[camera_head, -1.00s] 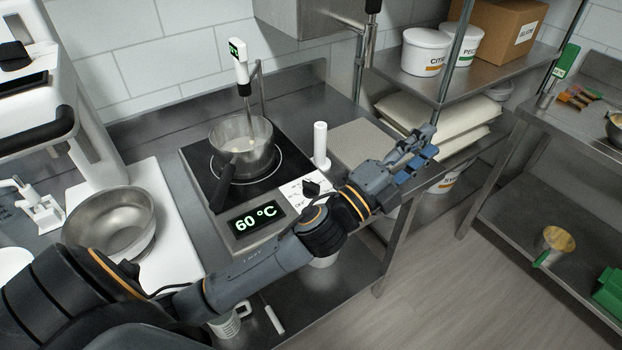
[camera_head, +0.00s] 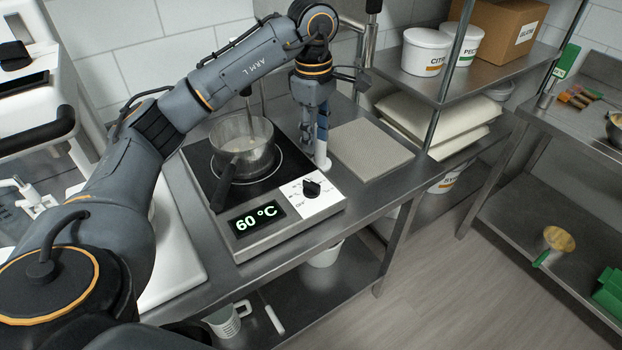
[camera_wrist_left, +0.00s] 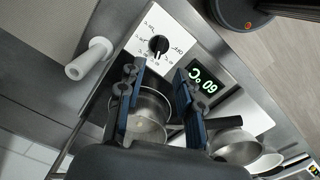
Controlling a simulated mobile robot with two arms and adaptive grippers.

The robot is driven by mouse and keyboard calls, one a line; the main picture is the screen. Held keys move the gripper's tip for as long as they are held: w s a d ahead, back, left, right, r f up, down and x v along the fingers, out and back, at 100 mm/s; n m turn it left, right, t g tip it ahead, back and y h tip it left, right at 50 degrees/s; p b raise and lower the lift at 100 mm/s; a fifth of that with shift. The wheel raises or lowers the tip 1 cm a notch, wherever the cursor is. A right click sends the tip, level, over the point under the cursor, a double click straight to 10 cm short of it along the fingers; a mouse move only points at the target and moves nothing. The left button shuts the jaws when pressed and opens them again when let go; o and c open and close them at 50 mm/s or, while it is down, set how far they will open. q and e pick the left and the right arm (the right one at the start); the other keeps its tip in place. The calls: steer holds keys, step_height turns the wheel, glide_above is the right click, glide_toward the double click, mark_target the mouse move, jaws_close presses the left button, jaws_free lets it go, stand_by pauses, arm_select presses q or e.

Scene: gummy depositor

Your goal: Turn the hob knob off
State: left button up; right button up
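The black hob knob (camera_head: 312,189) sits on a white dial plate at the front right of the induction hob (camera_head: 262,240). The hob display reads 60 °C. The knob (camera_wrist_left: 158,44) also shows in the left wrist view, ahead of the fingertips, with the OFF mark to its right. I cannot tell its exact setting. My left gripper (camera_head: 318,145) points down at the hob's back right, beside a white upright cylinder (camera_head: 321,163). In the left wrist view its two fingers (camera_wrist_left: 159,68) are apart with nothing between them, and clear of the knob. My right gripper is not in view.
A steel pot (camera_head: 243,145) with a handle stands on the hob, close to my left arm. A grey board (camera_head: 372,150) lies right of the hob. Shelves with white tubs (camera_head: 425,50) and sacks stand at the back right.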

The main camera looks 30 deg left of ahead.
mark_target(312, 182)
arm_select(q)
steer(key=f+p, duration=0.1)
steer(key=f, duration=0.3)
steer(key=f+p, duration=0.1)
steer(key=f, duration=0.4)
steer(key=a+f+p, duration=0.1)
steer(key=f, duration=0.3)
steer(key=shift+f, duration=0.25)
steer(key=shift+c, duration=0.2)
steer(key=shift+d, duration=0.1)
jaws_close()
